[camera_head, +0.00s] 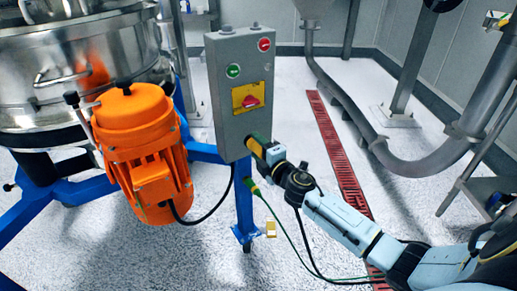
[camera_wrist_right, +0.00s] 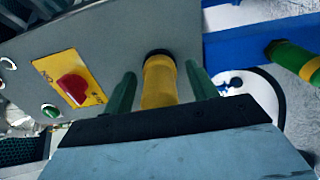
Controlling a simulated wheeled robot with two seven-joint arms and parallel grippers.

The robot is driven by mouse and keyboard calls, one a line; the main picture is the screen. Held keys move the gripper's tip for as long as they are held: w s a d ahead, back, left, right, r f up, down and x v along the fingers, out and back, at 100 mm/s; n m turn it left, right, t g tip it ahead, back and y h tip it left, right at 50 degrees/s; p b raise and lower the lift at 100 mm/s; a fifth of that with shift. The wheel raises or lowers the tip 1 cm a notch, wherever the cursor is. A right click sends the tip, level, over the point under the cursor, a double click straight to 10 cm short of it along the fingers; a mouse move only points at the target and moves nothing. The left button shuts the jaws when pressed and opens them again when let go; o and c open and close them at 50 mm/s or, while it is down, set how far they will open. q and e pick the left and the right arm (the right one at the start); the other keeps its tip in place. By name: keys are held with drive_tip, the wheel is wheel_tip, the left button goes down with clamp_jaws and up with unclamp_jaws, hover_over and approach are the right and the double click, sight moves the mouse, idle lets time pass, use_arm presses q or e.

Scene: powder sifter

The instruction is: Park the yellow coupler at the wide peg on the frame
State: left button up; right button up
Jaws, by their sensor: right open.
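The yellow coupler (camera_wrist_right: 160,82) is a yellow cylinder with its dark-ringed end against the grey control box. In the head view the coupler (camera_head: 255,147) shows at the box's lower right edge. My right gripper (camera_wrist_right: 161,88) is open, with one green finger on each side of the coupler and small gaps visible. In the head view the right gripper (camera_head: 266,150) partly covers it. The blue frame (camera_head: 244,205) runs below and behind the box. I cannot clearly make out the wide peg. My left gripper is out of view.
A green and yellow connector (camera_head: 252,186) with a green cable sits by the blue frame, right of the coupler in the wrist view (camera_wrist_right: 295,62). The control box (camera_head: 238,115) carries buttons and a red switch. An orange motor (camera_head: 140,150) stands left. Open floor lies below.

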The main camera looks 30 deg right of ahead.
drive_tip(key=shift+r, duration=0.2)
idle(0.5)
clamp_jaws()
drive_tip(key=shift+s+f+p, duration=0.15)
drive_tip(key=shift+s+p, duration=0.15)
drive_tip(key=shift+s, duration=2.65)
